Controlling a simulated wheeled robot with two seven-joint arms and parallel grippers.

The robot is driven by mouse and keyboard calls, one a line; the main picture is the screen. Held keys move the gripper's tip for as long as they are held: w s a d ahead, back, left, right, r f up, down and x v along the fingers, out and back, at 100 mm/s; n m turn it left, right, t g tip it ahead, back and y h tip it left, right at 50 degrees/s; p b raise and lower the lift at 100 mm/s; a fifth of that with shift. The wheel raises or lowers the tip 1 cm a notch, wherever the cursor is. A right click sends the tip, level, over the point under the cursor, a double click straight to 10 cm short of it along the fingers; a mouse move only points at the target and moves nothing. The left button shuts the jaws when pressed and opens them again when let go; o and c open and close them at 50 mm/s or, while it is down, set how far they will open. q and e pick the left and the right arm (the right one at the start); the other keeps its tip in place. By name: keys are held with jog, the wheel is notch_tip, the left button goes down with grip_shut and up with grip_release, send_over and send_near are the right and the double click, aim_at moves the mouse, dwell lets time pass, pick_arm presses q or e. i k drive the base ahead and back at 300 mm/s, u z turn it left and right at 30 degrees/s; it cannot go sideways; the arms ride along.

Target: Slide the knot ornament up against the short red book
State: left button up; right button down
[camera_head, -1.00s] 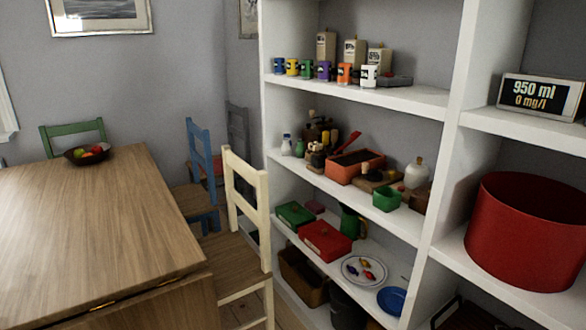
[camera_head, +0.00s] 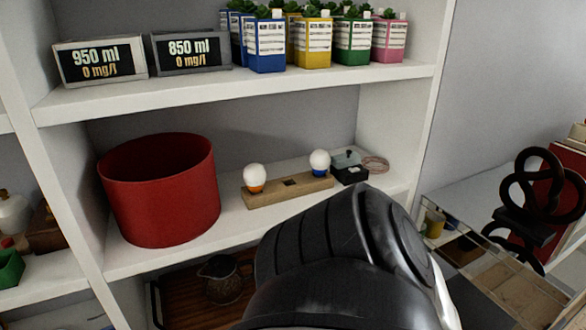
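A black knot ornament (camera_head: 545,188) with looping strands stands upright on a dark base at the right of the head view. It is on a glossy surface (camera_head: 478,215) that looks like a mirror or glass top. A red upright thing (camera_head: 571,180), probably a book, is partly hidden behind the knot and cut off by the right edge. I cannot tell its full height or whether the knot touches it. Neither of my grippers is in view; only a large dark link of my own arm shows at bottom centre.
White shelves (camera_head: 240,88) fill the left and middle. They hold a red drum (camera_head: 160,190), a wooden block with two bulbs (camera_head: 288,190), two display boxes and several potted plants. A dark jug (camera_head: 221,279) is lower down. My arm link hides part of the lower shelves.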

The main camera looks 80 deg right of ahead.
aim_at(525, 221)
jog(key=z, duration=2.75)
